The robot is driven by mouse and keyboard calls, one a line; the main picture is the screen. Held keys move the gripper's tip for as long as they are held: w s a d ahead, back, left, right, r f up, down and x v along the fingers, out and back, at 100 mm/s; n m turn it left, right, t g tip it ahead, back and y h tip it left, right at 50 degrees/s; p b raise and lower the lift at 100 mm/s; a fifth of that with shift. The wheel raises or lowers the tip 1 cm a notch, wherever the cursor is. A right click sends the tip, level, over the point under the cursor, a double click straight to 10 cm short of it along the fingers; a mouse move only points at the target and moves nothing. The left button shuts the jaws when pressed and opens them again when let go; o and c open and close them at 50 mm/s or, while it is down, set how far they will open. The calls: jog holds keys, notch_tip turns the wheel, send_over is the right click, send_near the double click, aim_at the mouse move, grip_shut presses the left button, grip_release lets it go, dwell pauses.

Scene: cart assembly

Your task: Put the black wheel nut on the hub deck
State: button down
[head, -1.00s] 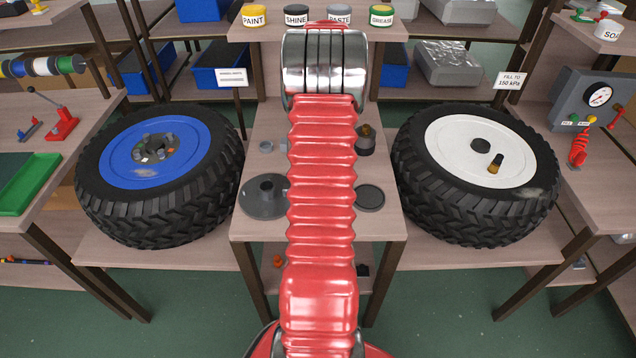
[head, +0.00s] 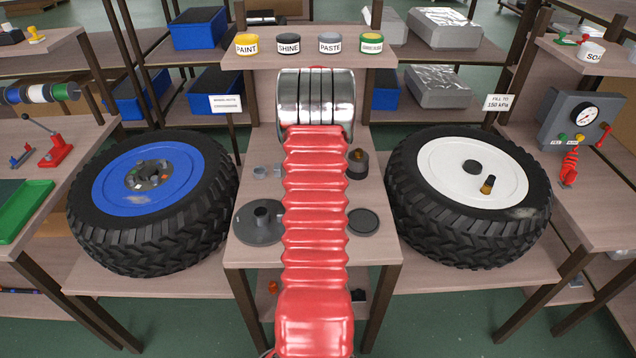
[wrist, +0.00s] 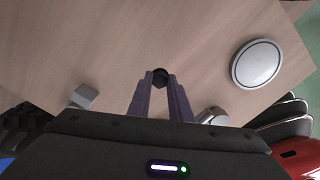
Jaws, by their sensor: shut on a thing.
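In the wrist view my gripper (wrist: 160,93) is shut on a small black nut (wrist: 160,76), held at the fingertips with the wooden bench top behind it. In the head view my red arm hides the gripper and nut. The blue wheel (head: 112,192) lies flat at the left, with a grey hub centre (head: 150,177) carrying several small pieces. I cannot tell from the pictures whether this centre is the hub deck. A grey flanged disc with a raised hollow post (head: 257,222) sits on the middle bench, left of my arm.
A white wheel (head: 455,165) lies at the right. The middle bench also holds a dark round disc (head: 363,222) and a dark cup (head: 357,162). Labelled tins (head: 288,44) stand on the back shelf. A sign (head: 226,104) stands behind the blue wheel.

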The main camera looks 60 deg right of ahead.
jog(key=shift+f, duration=1.85)
jog(key=shift+f, duration=0.1)
jog(key=c, duration=1.6)
grip_release()
notch_tip(320, 180, up, 12)
jog(key=shift+r, duration=0.1)
